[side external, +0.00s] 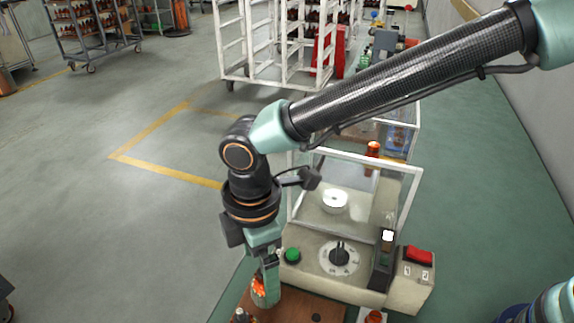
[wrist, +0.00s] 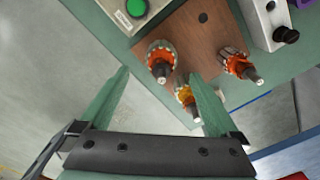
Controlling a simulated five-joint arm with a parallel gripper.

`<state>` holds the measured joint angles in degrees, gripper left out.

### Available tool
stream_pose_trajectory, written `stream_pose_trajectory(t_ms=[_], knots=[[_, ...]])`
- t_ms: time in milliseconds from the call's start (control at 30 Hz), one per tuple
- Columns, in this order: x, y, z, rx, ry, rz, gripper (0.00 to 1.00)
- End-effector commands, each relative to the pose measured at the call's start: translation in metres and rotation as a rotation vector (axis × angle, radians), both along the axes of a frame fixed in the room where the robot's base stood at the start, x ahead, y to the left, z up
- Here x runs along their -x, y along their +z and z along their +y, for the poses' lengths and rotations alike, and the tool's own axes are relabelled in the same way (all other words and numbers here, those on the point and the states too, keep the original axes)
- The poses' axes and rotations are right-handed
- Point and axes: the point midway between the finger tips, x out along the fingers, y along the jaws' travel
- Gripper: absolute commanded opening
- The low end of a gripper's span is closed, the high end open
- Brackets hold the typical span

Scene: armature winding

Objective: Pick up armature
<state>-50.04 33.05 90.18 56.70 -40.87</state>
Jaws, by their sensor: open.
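Several armatures with orange windings and metal shafts stand on a brown wooden board (wrist: 205,28). In the wrist view one armature (wrist: 160,60) shows in the gap between my fingertips, a smaller-looking one (wrist: 186,97) is by the right finger, and another (wrist: 238,65) is farther right. My gripper (wrist: 160,76) is open and empty, its green fingers spread. In the side view my gripper (side external: 268,287) points down at the board (side external: 300,308), and an orange armature (side external: 259,287) shows at its fingertips, partly hidden. I cannot tell whether the fingers touch it.
A beige machine (side external: 318,262) with a green button (side external: 292,255), dial and red switch (side external: 419,254) stands right beside my gripper, with a clear-walled guard (side external: 413,190) behind. White rack carts (side external: 280,45) stand at the back. The floor at left is free.

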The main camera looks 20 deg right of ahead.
Motion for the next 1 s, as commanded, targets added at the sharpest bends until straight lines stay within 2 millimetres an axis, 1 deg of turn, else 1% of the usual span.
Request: stream_pose_trajectory(t_ms=[200, 300, 433, 633, 667, 700, 767, 800, 900, 1000], knots=[[0.002, -0.03, -0.007, 0.004, 0.0, 0.004, 0.97], [0.002, -0.042, -0.006, 0.003, 0.0, 0.003, 0.97], [0.002, -0.049, -0.006, 0.002, 0.0, 0.002, 0.97], [0.002, -0.049, -0.006, 0.001, 0.0, 0.001, 0.97], [0.002, -0.049, -0.006, 0.001, 0.0, 0.001, 0.89], [0.002, -0.049, -0.006, 0.001, 0.0, 0.001, 0.74], [0.002, -0.049, -0.006, 0.001, 0.0, 0.001, 0.51], [0.002, -0.049, -0.006, 0.001, 0.0, 0.001, 0.36], [0.002, -0.049, -0.006, 0.001, 0.0, 0.001, 0.0], [0.001, -0.048, -0.006, 0.0, 0.0, 0.0, 0.0]])
